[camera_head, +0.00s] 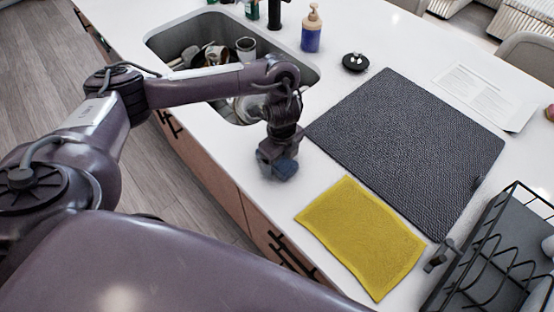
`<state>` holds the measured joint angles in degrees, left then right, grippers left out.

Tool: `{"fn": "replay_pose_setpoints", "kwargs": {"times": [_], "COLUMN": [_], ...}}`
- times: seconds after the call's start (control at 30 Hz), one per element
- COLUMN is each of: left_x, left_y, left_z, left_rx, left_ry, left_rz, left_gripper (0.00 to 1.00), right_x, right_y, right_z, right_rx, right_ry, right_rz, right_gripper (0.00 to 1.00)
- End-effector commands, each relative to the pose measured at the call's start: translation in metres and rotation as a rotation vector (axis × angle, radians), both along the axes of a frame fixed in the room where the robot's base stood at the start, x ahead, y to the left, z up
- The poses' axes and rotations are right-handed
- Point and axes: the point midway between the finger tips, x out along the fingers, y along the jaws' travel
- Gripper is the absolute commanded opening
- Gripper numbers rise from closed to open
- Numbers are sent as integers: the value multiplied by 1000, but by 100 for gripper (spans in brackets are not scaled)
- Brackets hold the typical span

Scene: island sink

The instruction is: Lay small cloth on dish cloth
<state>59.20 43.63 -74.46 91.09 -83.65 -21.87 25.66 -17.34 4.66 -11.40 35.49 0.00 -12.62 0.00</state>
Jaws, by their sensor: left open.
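The small yellow cloth (361,236) lies flat on the white counter near its front edge. The dark grey textured dish cloth (408,145) lies flat behind it, towards the back right. The two are close together, and the yellow cloth is not on the dark one. My left gripper (279,168) is open and points down over the counter, left of both cloths and just right of the sink. Its fingertips are small and dark, and I see no cloth between them. My right gripper is not in view.
A sink (232,60) with dishes lies behind my left arm. A soap bottle (311,30) and a small black round item (355,62) stand near it. A black wire dish rack (492,262) stands at the right, and a printed paper (484,92) lies behind the dark cloth.

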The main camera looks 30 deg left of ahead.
Motion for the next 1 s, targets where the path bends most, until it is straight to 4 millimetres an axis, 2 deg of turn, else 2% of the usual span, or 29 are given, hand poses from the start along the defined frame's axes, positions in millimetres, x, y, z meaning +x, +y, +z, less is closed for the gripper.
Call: {"fn": "replay_pose_setpoints", "kwargs": {"times": [0.3, 0.7, 1.0], "left_x": [0, 0, 1], "left_y": [0, 0, 0], "left_z": [-5, -4, 0], "left_rx": [0, 0, -1], "left_ry": [-1, -1, -2], "left_rz": [0, 0, 0], "left_gripper": [79, 28, 28], "right_x": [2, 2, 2], "right_y": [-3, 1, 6], "right_z": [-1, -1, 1], "right_rx": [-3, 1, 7], "right_ry": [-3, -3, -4], "right_rz": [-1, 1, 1], "right_gripper": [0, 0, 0]}}
